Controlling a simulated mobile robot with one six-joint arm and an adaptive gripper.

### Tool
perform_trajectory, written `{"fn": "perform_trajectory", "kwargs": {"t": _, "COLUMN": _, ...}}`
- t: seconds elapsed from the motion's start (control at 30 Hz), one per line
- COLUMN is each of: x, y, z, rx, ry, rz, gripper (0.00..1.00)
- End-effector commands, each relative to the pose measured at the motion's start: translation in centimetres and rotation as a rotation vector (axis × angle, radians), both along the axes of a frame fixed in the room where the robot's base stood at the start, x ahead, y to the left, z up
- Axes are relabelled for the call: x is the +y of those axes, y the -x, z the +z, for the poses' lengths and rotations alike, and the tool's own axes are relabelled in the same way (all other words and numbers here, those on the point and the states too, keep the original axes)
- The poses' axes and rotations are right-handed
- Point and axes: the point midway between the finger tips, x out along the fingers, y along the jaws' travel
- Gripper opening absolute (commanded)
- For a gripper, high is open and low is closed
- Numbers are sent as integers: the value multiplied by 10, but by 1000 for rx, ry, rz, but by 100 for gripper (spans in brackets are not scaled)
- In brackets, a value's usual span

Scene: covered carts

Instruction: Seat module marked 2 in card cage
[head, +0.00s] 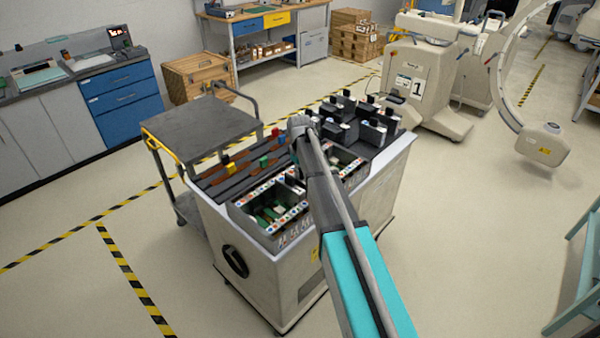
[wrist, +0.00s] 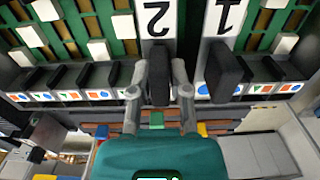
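The module marked 2 (wrist: 157,18) has a white face with a black numeral, upside down in the wrist view, and a black handle. My gripper (wrist: 160,80) has one finger on each side of that handle and appears shut on it. The card cage (wrist: 100,78) shows a row of dark slots with coloured symbols and green boards behind. Module 2 stands over this row; its lower end is hidden, so its depth cannot be told. In the head view the cage (head: 240,212) is in the cart top, and my arm hides the gripper and module.
A module marked 1 (wrist: 228,18), with a black handle, stands just right of module 2, with a narrow gap. Several black-handled modules (head: 375,132) stand at the cart's back right. Red, yellow and green items lie on a dark strip (head: 215,178) left of the cage.

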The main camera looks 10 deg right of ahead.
Motion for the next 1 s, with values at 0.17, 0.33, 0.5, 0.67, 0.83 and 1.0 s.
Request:
{"fn": "perform_trajectory", "kwargs": {"t": 0.17, "x": 0, "y": 0, "z": 0, "rx": 0, "ry": 0, "rz": 0, "gripper": 59}}
{"fn": "perform_trajectory", "kwargs": {"t": 0.33, "x": 0, "y": 0, "z": 0, "rx": 0, "ry": 0, "rz": 0, "gripper": 62}}
{"fn": "perform_trajectory", "kwargs": {"t": 0.5, "x": 0, "y": 0, "z": 0, "rx": 0, "ry": 0, "rz": 0, "gripper": 62}}
{"fn": "perform_trajectory", "kwargs": {"t": 0.67, "x": 0, "y": 0, "z": 2, "rx": 0, "ry": 0, "rz": 0, "gripper": 62}}
{"fn": "perform_trajectory", "kwargs": {"t": 0.83, "x": 0, "y": 0, "z": 9, "rx": 0, "ry": 0, "rz": 0, "gripper": 62}}
{"fn": "perform_trajectory", "kwargs": {"t": 1.0, "x": 0, "y": 0, "z": 21, "rx": 0, "ry": 0, "rz": 0, "gripper": 62}}
